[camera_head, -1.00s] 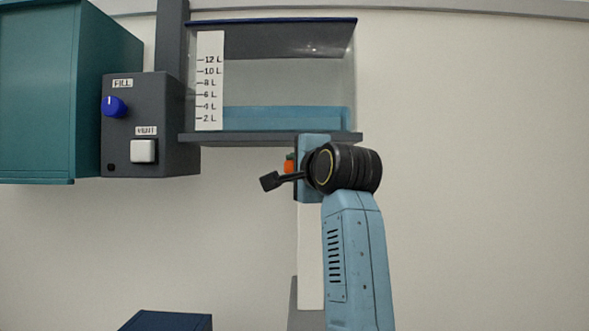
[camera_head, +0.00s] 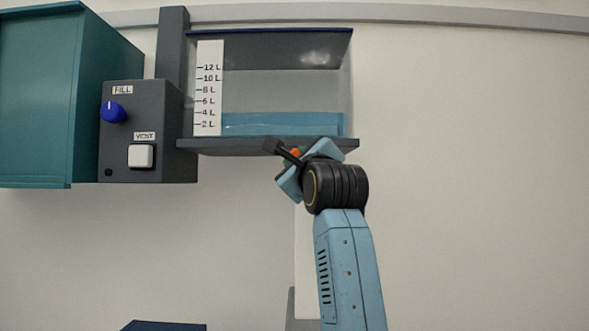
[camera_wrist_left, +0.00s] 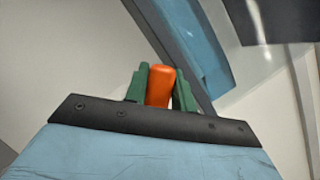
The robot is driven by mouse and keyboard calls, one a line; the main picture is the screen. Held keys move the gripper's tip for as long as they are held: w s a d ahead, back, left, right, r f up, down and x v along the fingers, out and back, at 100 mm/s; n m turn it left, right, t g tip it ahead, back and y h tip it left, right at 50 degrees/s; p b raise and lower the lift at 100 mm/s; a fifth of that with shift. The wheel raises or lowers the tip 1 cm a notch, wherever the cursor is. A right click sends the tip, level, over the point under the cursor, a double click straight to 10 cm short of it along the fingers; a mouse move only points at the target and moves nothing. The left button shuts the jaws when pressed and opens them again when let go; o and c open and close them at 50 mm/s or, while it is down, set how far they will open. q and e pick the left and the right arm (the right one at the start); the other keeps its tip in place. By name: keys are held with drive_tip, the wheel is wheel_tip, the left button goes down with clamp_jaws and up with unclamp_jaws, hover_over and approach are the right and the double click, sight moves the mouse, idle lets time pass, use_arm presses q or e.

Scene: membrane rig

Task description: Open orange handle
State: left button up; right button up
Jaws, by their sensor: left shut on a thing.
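The orange handle (camera_head: 296,153) shows as a small patch under the tank's shelf, mostly covered by my left gripper and wrist. In the left wrist view the handle (camera_wrist_left: 160,86) stands between two green fingers, one against each side. My left gripper (camera_wrist_left: 161,90) is shut on it. In the head view this gripper is tilted, and its black wrist (camera_head: 336,186) sits to the lower right of the handle. The handle's mount is hidden. My right gripper is in neither view.
The clear tank (camera_head: 280,88) holds shallow blue water, level near 4 L, above its grey shelf (camera_head: 230,147). A control box with a blue FILL knob (camera_head: 113,112) and white VENT button (camera_head: 140,156) stands left, beside a teal cabinet (camera_head: 35,95). Free wall lies right.

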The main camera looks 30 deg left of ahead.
use_arm(q)
drive_tip(key=m+t, duration=0.1)
drive_tip(key=m, duration=0.1)
drive_tip(key=m+h, duration=0.1)
drive_tip(key=m, duration=0.1)
drive_tip(key=d+m+t+b, duration=0.1)
drive_tip(key=m, duration=0.1)
drive_tip(key=shift+w+r+t, duration=0.25)
drive_tip(key=shift+w+t, duration=0.05)
drive_tip(key=shift+w, duration=0.05)
drive_tip(key=shift+w+d+r+m+t+h, duration=0.15)
drive_tip(key=shift+m+t+h, duration=0.2)
drive_tip(key=shift+m, duration=0.55)
drive_tip(key=shift+w+d+f+m+t+h, duration=0.2)
drive_tip(key=shift+m+h, duration=0.25)
drive_tip(key=shift+m, duration=0.45)
drive_tip(key=shift+s+d+r+m+t+h, duration=0.15)
drive_tip(key=shift+m+t+h, duration=0.25)
drive_tip(key=shift+m, duration=0.5)
drive_tip(key=shift+w, duration=0.1)
drive_tip(key=o, duration=1)
drive_tip(key=b+v, duration=0.3)
drive_tip(key=v, duration=1)
drive_tip(key=shift+s+b, duration=0.25)
drive_tip(key=shift+b, duration=0.05)
